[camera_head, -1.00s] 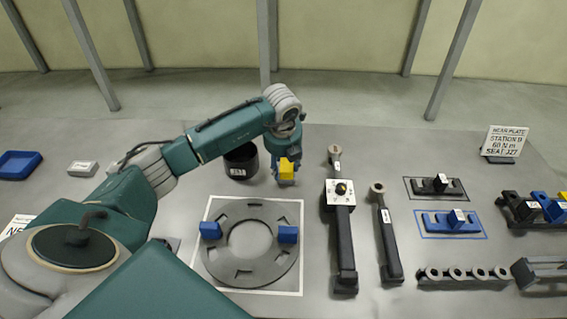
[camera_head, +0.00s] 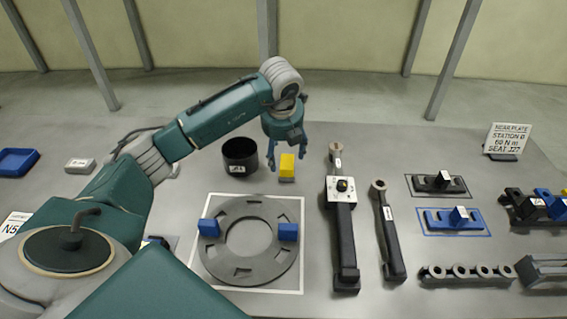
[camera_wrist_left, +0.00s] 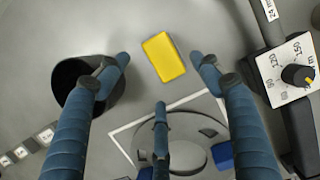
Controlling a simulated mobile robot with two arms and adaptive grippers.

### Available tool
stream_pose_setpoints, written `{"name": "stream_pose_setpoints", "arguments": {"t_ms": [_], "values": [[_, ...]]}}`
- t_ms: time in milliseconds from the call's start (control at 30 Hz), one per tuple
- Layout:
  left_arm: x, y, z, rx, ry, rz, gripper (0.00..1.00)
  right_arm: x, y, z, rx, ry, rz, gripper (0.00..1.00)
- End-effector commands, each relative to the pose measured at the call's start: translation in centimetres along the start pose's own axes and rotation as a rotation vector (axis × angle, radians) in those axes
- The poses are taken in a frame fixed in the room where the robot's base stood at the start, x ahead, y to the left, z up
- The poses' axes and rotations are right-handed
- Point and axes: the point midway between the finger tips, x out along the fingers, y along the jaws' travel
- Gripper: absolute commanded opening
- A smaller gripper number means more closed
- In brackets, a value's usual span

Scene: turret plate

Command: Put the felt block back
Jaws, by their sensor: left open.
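A yellow block (camera_head: 287,167), apparently the felt block though I can read no label on it, stands on the grey table behind the ring plate (camera_head: 215,262). In the left wrist view the yellow block (camera_wrist_left: 164,57) shows whole, lying between and beyond the spread fingertips. My left gripper (camera_head: 286,152) is open and empty, above and close to the block, with no finger seen closed on it. My right gripper is not in view.
A black cup (camera_head: 240,158) stands just left of the yellow block. Two blue blocks (camera_head: 209,228) (camera_head: 288,232) sit on the ring plate. A torque wrench (camera_head: 342,245) lies to the right. A pale labelled block (camera_head: 80,165) and blue tray (camera_head: 17,161) are far left.

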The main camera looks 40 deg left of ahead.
Motion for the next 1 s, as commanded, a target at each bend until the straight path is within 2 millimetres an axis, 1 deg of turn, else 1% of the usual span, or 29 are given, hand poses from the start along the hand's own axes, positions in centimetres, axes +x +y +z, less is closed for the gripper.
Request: {"name": "stream_pose_setpoints", "arguments": {"t_ms": [33, 200, 333, 500, 733, 800, 867, 900, 967, 1000], "values": [[-0.9, -0.1, 0.1, 0.0, -0.005, -0.003, 0.65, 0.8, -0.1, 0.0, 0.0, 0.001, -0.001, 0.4], [-4.2, 0.0, 0.1, -0.001, -0.004, -0.002, 0.65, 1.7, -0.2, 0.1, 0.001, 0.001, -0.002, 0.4], [-5.9, -0.1, 0.1, -0.001, -0.003, -0.002, 0.65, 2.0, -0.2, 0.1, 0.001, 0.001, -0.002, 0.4], [-6.8, 0.0, 0.0, -0.001, 0.0, -0.001, 0.65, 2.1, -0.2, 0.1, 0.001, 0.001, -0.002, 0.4], [-6.8, 0.0, 0.0, -0.001, 0.001, 0.0, 0.65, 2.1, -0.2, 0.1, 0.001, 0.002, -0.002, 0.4], [-6.7, -0.3, -0.1, 0.005, 0.003, -0.009, 0.65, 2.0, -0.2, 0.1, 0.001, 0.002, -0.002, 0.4], [-6.5, -1.3, -0.6, 0.026, 0.012, -0.039, 0.65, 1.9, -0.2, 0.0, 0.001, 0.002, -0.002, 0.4], [-6.2, -2.7, -1.3, 0.051, 0.022, -0.08, 0.65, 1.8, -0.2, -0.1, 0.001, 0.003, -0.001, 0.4], [-5.9, -5.8, -2.9, 0.104, 0.046, -0.178, 0.65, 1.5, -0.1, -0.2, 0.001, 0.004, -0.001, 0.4], [-5.8, -8.4, -4.5, 0.146, 0.067, -0.267, 0.65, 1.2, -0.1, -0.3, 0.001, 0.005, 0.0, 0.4]]}}
